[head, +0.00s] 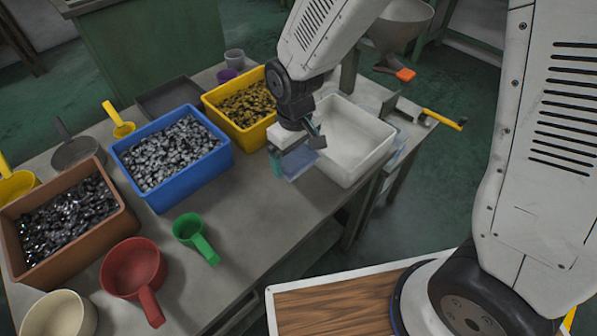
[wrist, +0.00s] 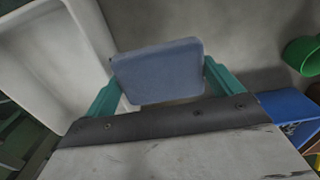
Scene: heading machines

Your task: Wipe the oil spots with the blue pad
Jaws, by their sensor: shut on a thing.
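My gripper (head: 291,160) is over the table (head: 262,218), beside the white bin (head: 352,158) and near the yellow bin. It is shut on the blue pad (wrist: 158,70). In the wrist view the pad lies flat between the two teal fingers (wrist: 161,84). In the head view the pad (head: 300,164) shows partly behind a finger, low over the table. I cannot tell whether it touches the surface. I cannot make out any distinct oil spots; the grey table top has only faint smudges.
The white bin is close on the right. A yellow bin (head: 241,121), a blue bin (head: 222,158) and a brown bin (head: 122,222) of small parts stand behind and left. A green scoop (head: 190,228) and a red scoop (head: 132,268) lie in front. The table between is clear.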

